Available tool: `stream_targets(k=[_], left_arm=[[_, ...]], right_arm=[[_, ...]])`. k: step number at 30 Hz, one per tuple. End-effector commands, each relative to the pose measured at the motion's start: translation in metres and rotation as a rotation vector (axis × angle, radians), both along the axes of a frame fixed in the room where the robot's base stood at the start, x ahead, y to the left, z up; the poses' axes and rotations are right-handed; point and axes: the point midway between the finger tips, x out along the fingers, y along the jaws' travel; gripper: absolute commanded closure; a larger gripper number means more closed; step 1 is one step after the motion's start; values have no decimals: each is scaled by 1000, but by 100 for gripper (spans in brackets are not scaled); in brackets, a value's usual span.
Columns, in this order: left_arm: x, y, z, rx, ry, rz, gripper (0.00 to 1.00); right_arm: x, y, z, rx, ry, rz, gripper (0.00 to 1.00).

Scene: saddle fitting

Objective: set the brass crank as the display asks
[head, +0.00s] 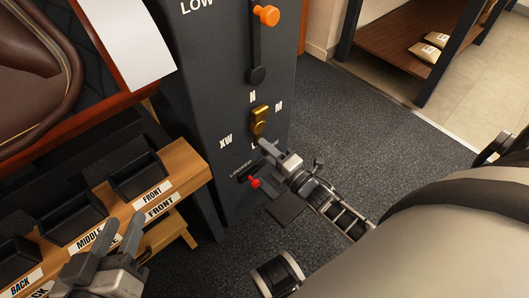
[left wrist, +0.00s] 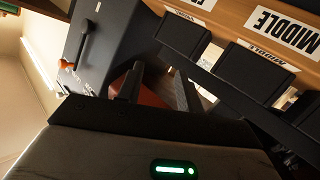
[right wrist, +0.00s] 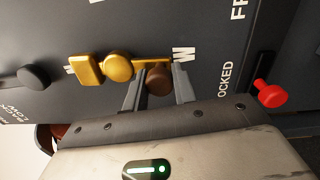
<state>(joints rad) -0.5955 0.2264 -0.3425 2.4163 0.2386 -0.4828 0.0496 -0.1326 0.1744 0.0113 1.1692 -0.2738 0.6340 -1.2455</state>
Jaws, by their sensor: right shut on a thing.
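The brass crank (head: 259,116) sits on the dark front panel (head: 198,100), ringed by the labels N, M, XW and a partly covered bottom one. In the right wrist view the crank's hub (right wrist: 118,67) and a brass block (right wrist: 87,68) show, and its thin arm reaches to a label W. My right gripper (right wrist: 158,85) is shut on the crank's brown knob (right wrist: 158,79), just beside the W. It shows at the crank's lower end in the head view (head: 269,149). My left gripper (head: 120,230) is open and empty before the bins. I cannot see a display.
A red knob (head: 254,183) marked LOCKED sits just below the crank. An orange-knobbed lever (head: 266,15) stands above it. Black bins (head: 137,174) on a wooden shelf, labelled FRONT, MIDDLE and BACK, are at left. Carpet right of the panel is clear.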

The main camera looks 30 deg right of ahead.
Motion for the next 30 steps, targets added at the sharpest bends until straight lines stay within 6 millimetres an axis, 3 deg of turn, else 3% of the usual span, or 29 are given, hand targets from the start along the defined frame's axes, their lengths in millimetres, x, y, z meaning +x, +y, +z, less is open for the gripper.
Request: stream_targets(k=[21, 22, 24, 30], left_arm=[[3, -1, 2, -16, -8, 1, 64], [3, -1, 2, -16, -8, 1, 64], [3, -1, 2, -16, -8, 1, 64], [3, -1, 2, -16, -7, 1, 64]], right_arm=[[2, -5, 0, -75, -14, -1, 100], [2, -5, 0, -75, -14, -1, 68], [2, -5, 0, -74, -14, -1, 52], [1, -5, 0, -74, -14, 0, 52]])
